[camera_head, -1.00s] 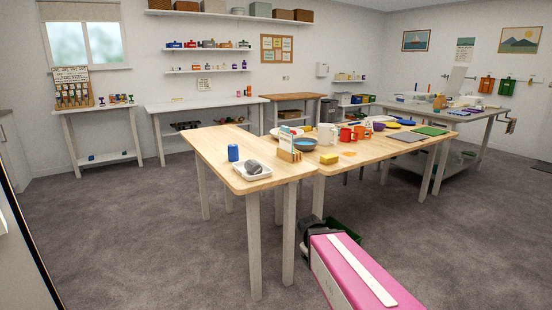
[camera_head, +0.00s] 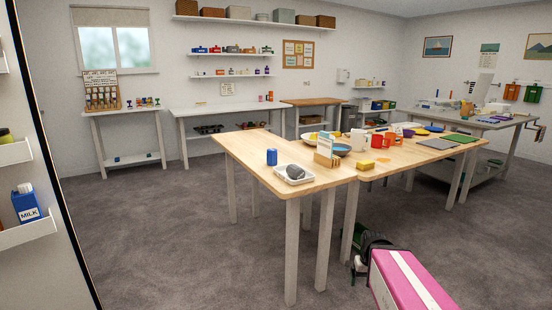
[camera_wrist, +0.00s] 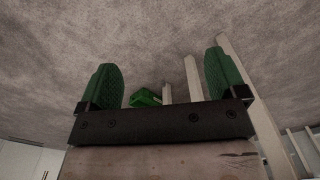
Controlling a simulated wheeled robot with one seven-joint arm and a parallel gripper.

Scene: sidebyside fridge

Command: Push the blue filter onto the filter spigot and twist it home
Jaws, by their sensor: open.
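The blue filter appears to be the blue cylinder (camera_head: 271,156) standing upright near the left end of the wooden table (camera_head: 245,150). The filter spigot is not visible in either view. My gripper (camera_wrist: 162,68) has green fingers spread wide with nothing between them, and it points over the grey floor. In the head view my gripper (camera_head: 359,255) is low beside the table's front legs, beyond my pink arm link, well apart from the blue cylinder.
An open fridge door with a milk carton (camera_head: 26,203) stands at the left edge. A green object (camera_wrist: 146,97) lies beyond my fingers. Floor left of the table is clear.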

